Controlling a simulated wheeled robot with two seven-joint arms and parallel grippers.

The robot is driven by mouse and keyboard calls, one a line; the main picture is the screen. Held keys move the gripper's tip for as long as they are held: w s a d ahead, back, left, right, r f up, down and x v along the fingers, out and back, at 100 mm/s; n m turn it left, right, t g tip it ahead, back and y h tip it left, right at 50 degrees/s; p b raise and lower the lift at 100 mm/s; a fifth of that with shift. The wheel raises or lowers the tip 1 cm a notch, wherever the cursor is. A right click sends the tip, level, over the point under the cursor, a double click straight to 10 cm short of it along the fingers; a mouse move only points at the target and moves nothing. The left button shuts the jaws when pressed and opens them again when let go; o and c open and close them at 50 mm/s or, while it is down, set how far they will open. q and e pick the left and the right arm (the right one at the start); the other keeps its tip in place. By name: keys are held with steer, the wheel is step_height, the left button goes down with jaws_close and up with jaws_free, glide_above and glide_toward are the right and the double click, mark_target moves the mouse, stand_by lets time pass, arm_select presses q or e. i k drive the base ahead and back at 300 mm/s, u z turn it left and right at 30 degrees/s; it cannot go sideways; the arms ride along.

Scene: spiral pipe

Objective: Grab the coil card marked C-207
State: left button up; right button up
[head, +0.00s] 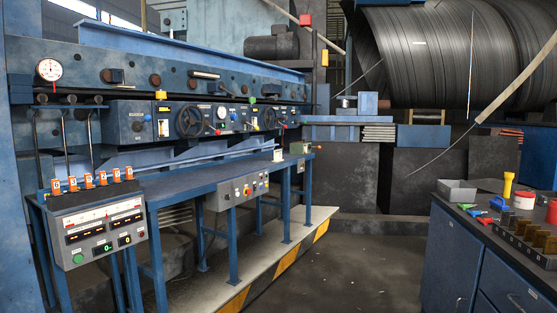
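I cannot read the marking C-207 anywhere in the head view. A small pale upright piece (278,155) stands at the far end of the long blue bench (215,173); it is too small to tell if it is a card. A row of small orange tags (87,181) with dark marks stands on top of the grey display panel (100,232) at the left. A tiny whitish mark (419,43) shows on the large dark coil (430,65) at the upper right. Neither of my grippers is in view.
A blue cabinet (455,262) at the right carries a grey box (457,190), a yellow flashlight-like tool (508,186), a white jar (524,200) and a slotted rack (522,240). A yellow-black striped platform edge (275,275) runs along the bench. The floor (350,265) between bench and cabinet is clear.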

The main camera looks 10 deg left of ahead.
mark_target(277, 153)
steer(key=z, duration=0.15)
steer(key=i, duration=6.55)
steer(key=u, duration=1.05)
